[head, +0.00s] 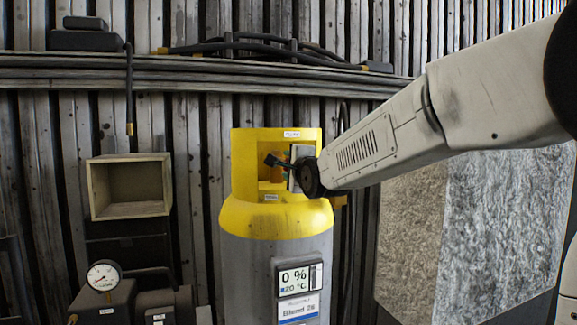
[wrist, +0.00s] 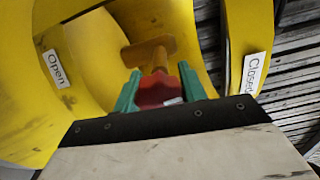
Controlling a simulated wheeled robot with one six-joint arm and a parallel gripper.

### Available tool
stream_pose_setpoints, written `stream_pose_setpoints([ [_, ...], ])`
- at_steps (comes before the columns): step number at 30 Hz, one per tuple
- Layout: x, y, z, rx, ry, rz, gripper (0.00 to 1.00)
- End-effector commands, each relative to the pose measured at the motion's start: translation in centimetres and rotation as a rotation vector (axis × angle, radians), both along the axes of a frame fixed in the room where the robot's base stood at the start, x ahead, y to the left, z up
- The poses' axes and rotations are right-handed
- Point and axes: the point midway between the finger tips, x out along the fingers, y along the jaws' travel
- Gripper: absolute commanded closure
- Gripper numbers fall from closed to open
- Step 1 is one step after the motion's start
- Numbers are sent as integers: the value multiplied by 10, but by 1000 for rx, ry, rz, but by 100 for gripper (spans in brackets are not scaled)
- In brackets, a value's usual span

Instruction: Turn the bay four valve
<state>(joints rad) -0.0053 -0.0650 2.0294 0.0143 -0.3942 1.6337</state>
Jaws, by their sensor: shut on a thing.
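A grey gas cylinder with a yellow collar (head: 277,215) stands in the middle of the head view. Its valve is inside the collar opening. In the wrist view the valve shows as a red knob (wrist: 160,92) with a brass-coloured body (wrist: 150,52) behind it. My gripper (wrist: 159,76) has two green fingers, one on each side of the red knob, and is shut on it. In the head view my arm reaches in from the right and mostly hides the knob. An "Open" label (wrist: 56,68) is on the left inside the collar, a "Closed" label (wrist: 253,73) on the right.
The yellow collar wall (wrist: 85,65) curves closely around my gripper. A display (head: 298,281) on the cylinder reads 0 % and 20 °C. An open wooden box (head: 130,210) and a pressure gauge (head: 103,276) are at the left. Pipes run along the slatted wall behind.

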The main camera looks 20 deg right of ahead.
Motion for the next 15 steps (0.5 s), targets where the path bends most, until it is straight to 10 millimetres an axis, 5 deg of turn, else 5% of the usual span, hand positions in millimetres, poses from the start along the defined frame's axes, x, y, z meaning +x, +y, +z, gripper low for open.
stream_pose_setpoints([
  [15,0,0,-2,137,3,-1,81],
])
